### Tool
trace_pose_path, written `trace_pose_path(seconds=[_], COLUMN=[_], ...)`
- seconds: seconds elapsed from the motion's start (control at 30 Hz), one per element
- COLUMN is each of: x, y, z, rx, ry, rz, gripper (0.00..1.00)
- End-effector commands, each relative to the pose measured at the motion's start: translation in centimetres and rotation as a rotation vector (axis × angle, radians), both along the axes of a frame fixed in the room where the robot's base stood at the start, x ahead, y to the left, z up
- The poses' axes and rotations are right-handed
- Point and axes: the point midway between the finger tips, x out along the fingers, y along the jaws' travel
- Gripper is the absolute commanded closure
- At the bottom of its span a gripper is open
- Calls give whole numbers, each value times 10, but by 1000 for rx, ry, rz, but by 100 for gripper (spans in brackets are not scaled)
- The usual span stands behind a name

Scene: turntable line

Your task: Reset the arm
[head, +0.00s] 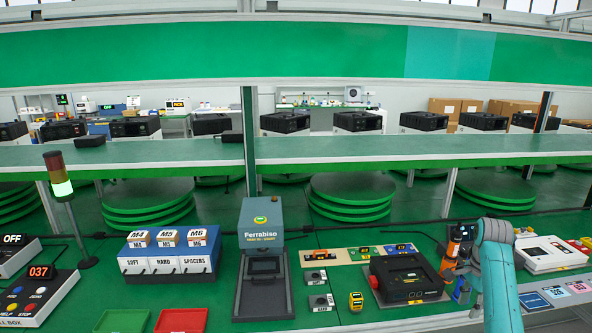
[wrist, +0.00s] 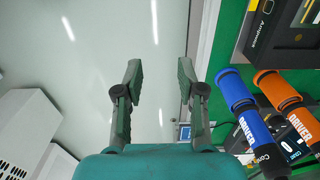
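My gripper (wrist: 159,80) is open in the wrist view, with its two dark fingers well apart and nothing between them. Behind the gap is a pale, blurred surface with light streaks. In the head view my teal arm (head: 497,270) stands at the right of the green bench, bent at the top. My fingers are not clear in that view.
A blue driver (wrist: 245,115) and an orange driver (wrist: 285,100) are close to the right of my gripper. A black device (head: 402,277) lies left of my arm, and a white case (head: 548,254) right of it. A green shelf (head: 340,150) runs behind.

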Motion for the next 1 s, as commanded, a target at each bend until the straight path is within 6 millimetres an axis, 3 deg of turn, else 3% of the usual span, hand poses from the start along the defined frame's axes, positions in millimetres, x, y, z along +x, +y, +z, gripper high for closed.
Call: trace_pose_path(seconds=[0.33, 0.57, 0.77, 1.0], x=[-2, -6, -16, -45], y=[10, 23, 42, 82], z=[-30, -68, -114, -193], rx=[-13, -31, -56, -112], ry=[-28, -64, -113, -212], rz=[38, 88, 155, 286], gripper=[61, 61, 61, 61])
